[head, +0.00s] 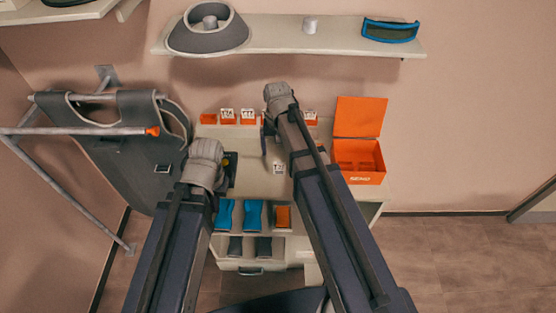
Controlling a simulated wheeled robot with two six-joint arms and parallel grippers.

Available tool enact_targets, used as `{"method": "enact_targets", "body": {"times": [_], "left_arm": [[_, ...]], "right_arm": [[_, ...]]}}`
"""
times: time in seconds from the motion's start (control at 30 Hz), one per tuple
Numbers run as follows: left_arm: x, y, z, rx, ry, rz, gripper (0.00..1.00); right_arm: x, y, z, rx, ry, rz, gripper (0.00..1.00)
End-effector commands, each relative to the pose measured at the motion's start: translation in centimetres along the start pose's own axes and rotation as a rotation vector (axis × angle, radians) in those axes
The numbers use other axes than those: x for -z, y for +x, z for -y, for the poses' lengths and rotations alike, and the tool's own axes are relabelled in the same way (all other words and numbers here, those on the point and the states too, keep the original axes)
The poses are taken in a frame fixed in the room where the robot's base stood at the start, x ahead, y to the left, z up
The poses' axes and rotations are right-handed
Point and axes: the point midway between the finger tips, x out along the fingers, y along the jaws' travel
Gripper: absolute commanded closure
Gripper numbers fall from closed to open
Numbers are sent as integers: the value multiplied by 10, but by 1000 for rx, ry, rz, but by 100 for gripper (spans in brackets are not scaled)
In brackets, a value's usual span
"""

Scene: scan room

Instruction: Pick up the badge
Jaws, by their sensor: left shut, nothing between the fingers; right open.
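Several small orange badges with white labels stand in a row along the back of the pale cabinet top; two of them, a left one (227,116) and a middle one (247,117), show clearly. Another labelled badge (310,117) shows right of my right arm. A small white tag (278,169) with dark print lies nearer the front. I cannot tell which is the task's badge. My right gripper (267,142) is open above the cabinet top, just in front of the row, partly hidden by its wrist. My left gripper (226,184) is shut and empty at the cabinet's left side, mostly hidden.
An open orange box (360,178) stands on the right of the cabinet top (250,184). Blue pouches (254,214) and an orange one (283,217) fill the shelf below. A dark apron (137,165) hangs at left. A wall shelf (280,42) runs above.

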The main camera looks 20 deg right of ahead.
Motion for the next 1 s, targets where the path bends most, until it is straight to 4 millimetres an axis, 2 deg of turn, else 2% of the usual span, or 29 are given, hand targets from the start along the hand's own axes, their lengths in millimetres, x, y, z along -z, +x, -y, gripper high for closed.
{"method": "enact_targets", "body": {"times": [0.17,0.4,0.67,1.0], "left_arm": [[0,7,-1,0,0,0,100],[2,28,-2,0,2,0,100],[2,30,-3,1,2,0,100],[4,67,-6,0,1,0,100]], "right_arm": [[-1,7,0,0,0,0,7],[-1,28,0,0,-1,0,7],[-1,30,-1,0,-2,0,7],[-2,68,-7,0,-2,0,7]]}}
